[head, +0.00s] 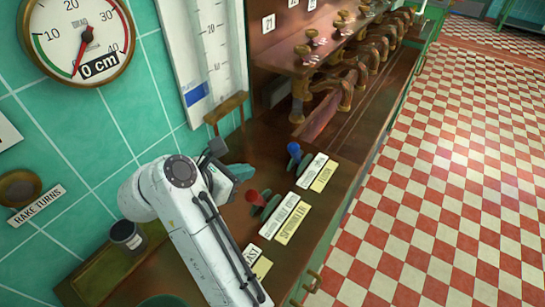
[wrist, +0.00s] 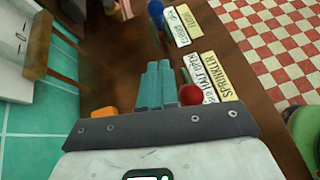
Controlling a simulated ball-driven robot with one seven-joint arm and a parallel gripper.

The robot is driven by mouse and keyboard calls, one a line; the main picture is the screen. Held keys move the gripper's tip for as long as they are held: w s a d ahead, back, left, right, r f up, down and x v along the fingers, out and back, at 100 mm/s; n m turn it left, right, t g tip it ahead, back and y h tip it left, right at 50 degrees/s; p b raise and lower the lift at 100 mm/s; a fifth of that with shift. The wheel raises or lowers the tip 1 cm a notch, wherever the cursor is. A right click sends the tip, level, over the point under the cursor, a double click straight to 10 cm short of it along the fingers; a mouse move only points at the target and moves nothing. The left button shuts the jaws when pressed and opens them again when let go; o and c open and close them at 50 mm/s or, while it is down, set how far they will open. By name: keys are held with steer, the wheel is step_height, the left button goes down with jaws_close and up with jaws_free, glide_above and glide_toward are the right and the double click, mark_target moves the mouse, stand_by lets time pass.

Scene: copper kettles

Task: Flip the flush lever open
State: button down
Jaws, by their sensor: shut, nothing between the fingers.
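A lever with a blue knob (head: 294,150) stands on the brown counter beside two label plates (head: 318,172); their small print is hard to read, and the yellow one looks like the flush label. The blue knob also shows at the top of the wrist view (wrist: 156,7). My gripper (head: 241,172) has teal fingers pressed together with nothing between them. It is above the counter, left of the blue-knobbed lever and apart from it. In the wrist view the fingers (wrist: 155,80) point up the picture, short of the blue knob.
A red-knobbed lever (head: 252,196) stands nearer, beside the sprinkler label (head: 292,226), close right of my fingers in the wrist view (wrist: 192,95). A tiled wall (head: 80,130) with a gauge (head: 78,38) is at left. Wooden racking (head: 335,70) stands behind; checkered floor lies right.

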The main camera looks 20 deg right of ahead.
steer(key=p, duration=0.2)
glide_toward(296, 155)
step_height(296, 155, down, 3)
steer(key=w, duration=0.1)
steer(key=shift+w+d+r+p, duration=0.2)
steer(key=shift+w+d+p, duration=0.25)
steer(key=shift+d, duration=0.25)
steer(key=shift+w+d+r+p, duration=0.2)
steer(key=shift+w+d+p, duration=0.2)
steer(key=shift+d, duration=0.35)
